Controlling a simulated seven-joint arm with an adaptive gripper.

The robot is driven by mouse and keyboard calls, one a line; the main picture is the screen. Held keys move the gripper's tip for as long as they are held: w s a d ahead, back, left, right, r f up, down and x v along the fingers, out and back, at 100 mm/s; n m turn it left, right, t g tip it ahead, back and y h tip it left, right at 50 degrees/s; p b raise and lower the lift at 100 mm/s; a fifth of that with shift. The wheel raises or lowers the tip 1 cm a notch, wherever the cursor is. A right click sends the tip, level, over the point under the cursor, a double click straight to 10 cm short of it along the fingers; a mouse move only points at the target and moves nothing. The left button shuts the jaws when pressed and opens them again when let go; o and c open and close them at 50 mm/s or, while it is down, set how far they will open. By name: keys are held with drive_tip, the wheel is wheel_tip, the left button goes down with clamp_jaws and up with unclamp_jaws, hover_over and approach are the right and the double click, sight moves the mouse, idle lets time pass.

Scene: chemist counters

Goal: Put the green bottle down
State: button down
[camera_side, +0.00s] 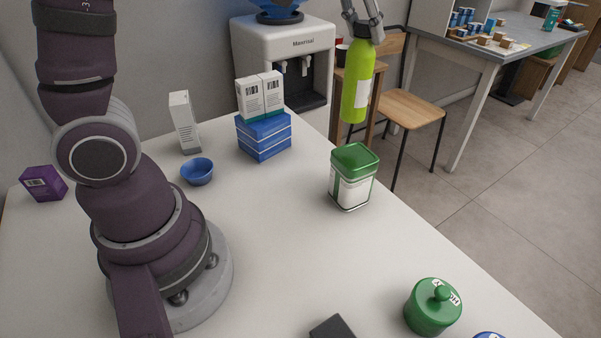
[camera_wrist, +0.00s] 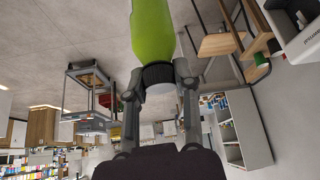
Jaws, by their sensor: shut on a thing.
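The green bottle (camera_side: 357,90) is lime green with a white label and a dark cap, and it hangs upright in the air in the side view. My gripper (camera_side: 362,24) is shut on it at the cap, from above. In the wrist view the bottle (camera_wrist: 153,32) shows at the top, with the fingers of my gripper (camera_wrist: 160,82) on both sides of its dark cap. In the side view the bottle appears above and behind a green-lidded tin. The gripper's upper part is cut off by the top edge of the side view.
The white counter (camera_side: 270,230) has clear room in its middle. On it stand the green-lidded tin (camera_side: 353,178), a green jar (camera_side: 433,307), a blue bowl (camera_side: 197,171), blue boxes (camera_side: 264,136) with white boxes on top, a white box (camera_side: 184,122) and a purple box (camera_side: 43,183).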

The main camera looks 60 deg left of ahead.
drive_tip(key=s+d+m+g+h, duration=0.1)
drive_tip(key=s+d+m+h, duration=0.15)
drive_tip(key=d+m, duration=0.45)
drive_tip(key=s+d+m+g+h, duration=0.15)
drive_tip(key=d+m+h, duration=0.25)
drive_tip(key=d, duration=0.5)
wheel_tip(320, 180, down, 15)
drive_tip(key=shift+a+r+t, duration=0.2)
drive_tip(key=shift+a+t, duration=0.05)
drive_tip(key=shift+t, duration=0.2)
drive_tip(key=shift+f+y, duration=0.1)
drive_tip(key=shift+y, duration=0.15)
drive_tip(key=c, duration=0.8)
unclamp_jaws()
drive_tip(key=shift+c, duration=0.2)
